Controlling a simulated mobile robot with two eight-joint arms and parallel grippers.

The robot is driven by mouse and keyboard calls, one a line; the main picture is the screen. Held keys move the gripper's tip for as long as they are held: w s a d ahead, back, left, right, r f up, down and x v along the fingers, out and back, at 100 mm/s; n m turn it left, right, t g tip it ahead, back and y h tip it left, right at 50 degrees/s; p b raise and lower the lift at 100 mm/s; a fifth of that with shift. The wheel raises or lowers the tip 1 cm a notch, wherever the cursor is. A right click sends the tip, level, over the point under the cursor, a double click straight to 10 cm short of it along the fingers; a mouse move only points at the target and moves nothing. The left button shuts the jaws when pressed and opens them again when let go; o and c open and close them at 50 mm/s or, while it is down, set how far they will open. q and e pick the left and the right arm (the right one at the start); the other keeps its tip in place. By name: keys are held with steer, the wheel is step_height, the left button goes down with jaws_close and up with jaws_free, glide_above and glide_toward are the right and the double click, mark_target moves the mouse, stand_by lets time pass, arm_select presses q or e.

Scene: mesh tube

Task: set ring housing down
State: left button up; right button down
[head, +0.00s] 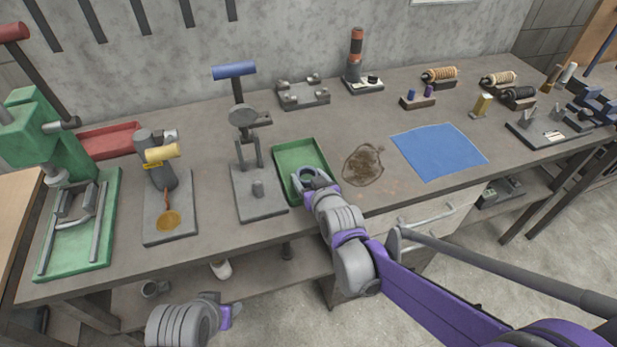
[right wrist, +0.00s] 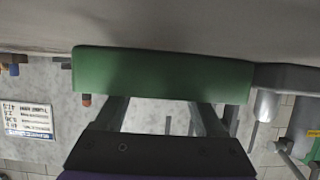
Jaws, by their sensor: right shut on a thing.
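My right gripper (head: 318,187) reaches over the near end of the green tray (head: 291,154). It is shut on the ring housing (head: 305,172), a small grey ring that shows just past the fingers. The ring appears over the tray's near part; whether it touches the tray floor cannot be told. In the right wrist view, the gripper (right wrist: 166,115) faces the green tray wall (right wrist: 165,72), and the ring is hidden. Part of my left arm with its purple wrist shows at the bottom of the head view; the fingers of my left gripper (head: 236,310) are too unclear to read.
A grey press stand (head: 262,207) stands just left of the tray. A grey fixture (head: 303,95) and a dark red-banded cylinder (head: 356,55) stand behind. The bench's front edge is close.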

steer(key=shift+f, duration=0.15)
jaws_free()
steer(key=shift+r, duration=0.2)
steer(key=p+v, duration=0.1)
steer(key=v, duration=1.1)
steer(key=s+d+f+m+g+h, duration=0.1)
steer(key=s+d+f+g+h, duration=0.1)
steer(key=s+d+f+g, duration=0.2)
steer(key=s+d+f+m+g+h, duration=0.2)
steer(key=s+d+f, duration=0.3)
steer(key=s+d, duration=0.5)
steer(key=s+g, duration=0.1)
steer(key=s, duration=0.5)
steer(key=shift+f+m+g, duration=0.15)
steer(key=shift+m+g, duration=0.15)
steer(key=shift+g, duration=0.1)
